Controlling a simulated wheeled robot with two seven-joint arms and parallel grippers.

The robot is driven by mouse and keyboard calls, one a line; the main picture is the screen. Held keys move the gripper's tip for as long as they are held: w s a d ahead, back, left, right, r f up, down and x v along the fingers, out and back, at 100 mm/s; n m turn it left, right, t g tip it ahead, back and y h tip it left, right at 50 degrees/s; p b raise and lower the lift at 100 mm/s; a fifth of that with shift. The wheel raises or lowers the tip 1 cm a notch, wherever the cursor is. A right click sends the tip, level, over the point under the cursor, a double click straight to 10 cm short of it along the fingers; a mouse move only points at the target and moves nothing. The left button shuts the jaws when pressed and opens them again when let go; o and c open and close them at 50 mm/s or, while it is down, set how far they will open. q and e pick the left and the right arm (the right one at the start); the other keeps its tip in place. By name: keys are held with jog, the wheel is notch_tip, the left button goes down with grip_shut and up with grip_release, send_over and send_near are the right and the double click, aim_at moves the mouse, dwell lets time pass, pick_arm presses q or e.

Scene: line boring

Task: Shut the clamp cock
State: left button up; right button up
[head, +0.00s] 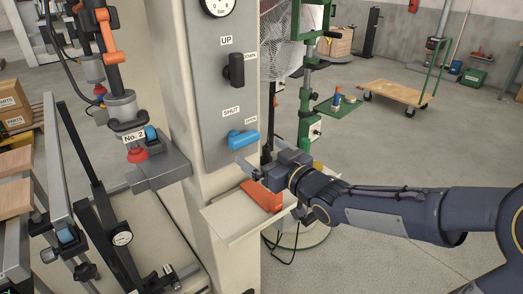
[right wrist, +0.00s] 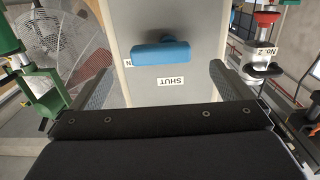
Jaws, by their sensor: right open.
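The clamp cock (head: 243,139) is a blue lever on the grey panel of the cream column. Its handle lies nearly level and points right, below the OPEN label (head: 251,120); the SHUT label (head: 231,112) is up to its left. My right gripper (head: 256,160) is just in front of and below the lever, open and empty. In the right wrist view, which is upside down, the blue lever (right wrist: 161,54) lies across the gap beyond the two spread fingers (right wrist: 160,85), apart from them as far as I can tell. My left gripper is not in view.
A black UP/DOWN lever (head: 234,70) and a gauge (head: 217,5) are higher on the panel. A cream shelf (head: 226,222) with an orange object (head: 262,196) is just below my right gripper. The No. 2 clamp (head: 160,165) stands left. A fan and green stand are behind.

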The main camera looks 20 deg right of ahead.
aim_at(248, 142)
jog(key=x, duration=0.8)
jog(key=shift+r, duration=0.15)
jog(key=shift+s, duration=0.1)
